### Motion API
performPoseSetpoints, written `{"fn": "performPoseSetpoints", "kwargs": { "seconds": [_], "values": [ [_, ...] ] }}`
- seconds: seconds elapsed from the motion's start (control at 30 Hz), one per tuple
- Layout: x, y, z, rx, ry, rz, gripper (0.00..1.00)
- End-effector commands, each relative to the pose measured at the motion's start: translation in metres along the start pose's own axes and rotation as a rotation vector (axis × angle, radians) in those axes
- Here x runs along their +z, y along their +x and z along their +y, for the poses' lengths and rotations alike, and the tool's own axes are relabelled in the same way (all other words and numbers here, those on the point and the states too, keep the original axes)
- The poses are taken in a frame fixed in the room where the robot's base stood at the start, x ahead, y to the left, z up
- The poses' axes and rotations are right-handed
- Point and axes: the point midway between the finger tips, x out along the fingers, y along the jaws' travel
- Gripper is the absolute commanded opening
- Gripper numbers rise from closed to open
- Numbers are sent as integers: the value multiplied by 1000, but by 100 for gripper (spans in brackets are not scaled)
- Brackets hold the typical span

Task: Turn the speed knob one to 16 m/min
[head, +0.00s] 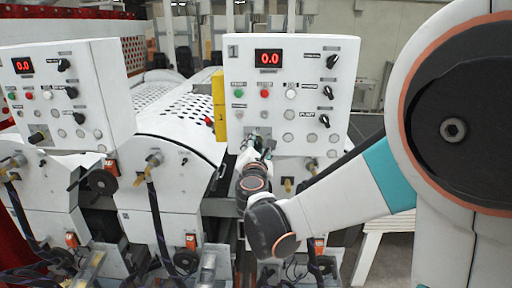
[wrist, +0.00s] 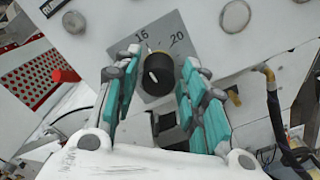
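The speed knob (wrist: 158,73) is a round black knob on a grey dial plate (wrist: 170,32) in the wrist view. The marks 16 and 20 show on the plate above it; I cannot make out where the knob points. My gripper (wrist: 156,78) has its teal fingers apart on the left and right of the knob. A gap shows on the left; the right finger is close to it, and I cannot tell if it touches. In the head view my gripper (head: 260,146) is at the lower part of the panel marked 1 (head: 240,75), hiding the knob.
The panel's red display (head: 268,58) reads 0.0. Several other knobs and buttons sit around it, including a green button (head: 239,93) and a red button (head: 264,93). A second panel (head: 95,80) stands at left, also showing 0.0.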

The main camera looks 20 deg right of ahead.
Motion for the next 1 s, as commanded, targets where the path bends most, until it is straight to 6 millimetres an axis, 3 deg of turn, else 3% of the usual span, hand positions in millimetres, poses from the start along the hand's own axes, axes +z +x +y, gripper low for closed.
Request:
{"fn": "performPoseSetpoints", "kwargs": {
  "seconds": [0.37,0.8,1.0],
  "values": [
    [0,-3,1,1,-2,0,47],
    [-1,-64,2,3,-2,1,47],
    [-1,-76,1,2,-2,0,47]
  ]
}}
